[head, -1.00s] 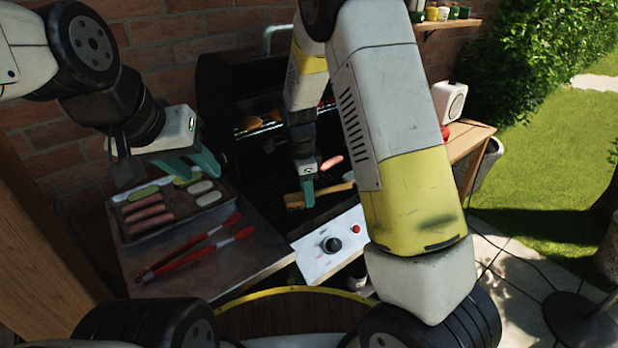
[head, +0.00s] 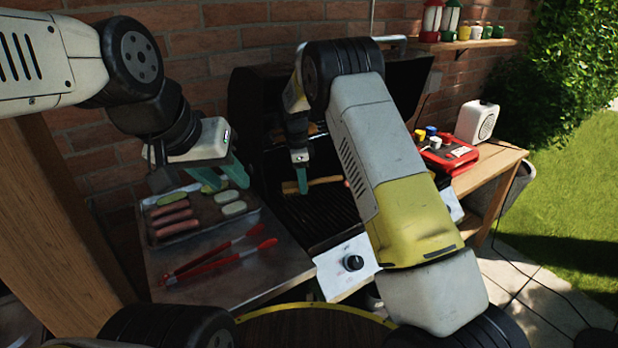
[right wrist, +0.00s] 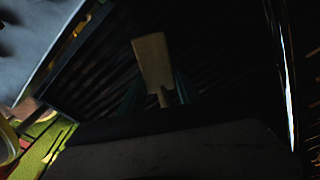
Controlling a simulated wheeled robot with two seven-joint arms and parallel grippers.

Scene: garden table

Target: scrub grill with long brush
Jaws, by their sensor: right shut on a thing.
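The grill (head: 312,217) stands open in the middle of the head view, its dark grate partly hidden by my right arm. My right gripper (head: 302,178) points down over the grate, shut on the long brush. Part of the wooden brush (head: 325,181) shows beside the fingers; the rest is hidden. In the dark right wrist view, a pale wooden part of the brush (right wrist: 153,60) shows between the fingers, above the grate bars. Whether the bristles touch the grate cannot be seen. My left gripper (head: 222,174) is open and empty above the food tray.
A tray (head: 190,234) with sausages and vegetable slices lies on the side shelf at left. Red tongs (head: 215,262) lie in front of it. A red case (head: 448,153) and a white speaker (head: 478,121) stand on the wooden table (head: 488,170) at right.

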